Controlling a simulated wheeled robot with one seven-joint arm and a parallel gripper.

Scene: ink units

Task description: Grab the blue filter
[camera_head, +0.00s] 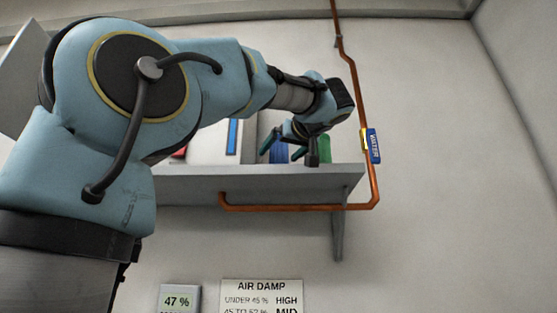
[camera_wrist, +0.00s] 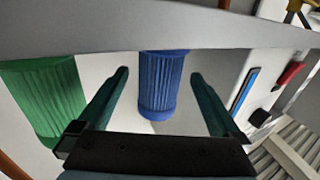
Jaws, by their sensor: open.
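The blue filter (camera_head: 279,150) is a ribbed cylinder upright on the wall shelf (camera_head: 270,186), partly hidden behind my gripper in the head view. In the wrist view the blue filter (camera_wrist: 160,82) lies centred between the fingers of my gripper (camera_wrist: 160,73). The fingers are spread wide, with gaps on both sides of it, and hold nothing. My gripper (camera_head: 285,148) also shows over the shelf in the head view. How far the fingertips reach along the filter is hard to tell.
A green ribbed filter (camera_wrist: 45,95) stands close beside the left finger in the wrist view; it also shows in the head view (camera_head: 325,148). A white unit with a blue strip (camera_wrist: 244,88) is on the other side. A copper pipe (camera_head: 290,208) runs around the shelf's right end.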

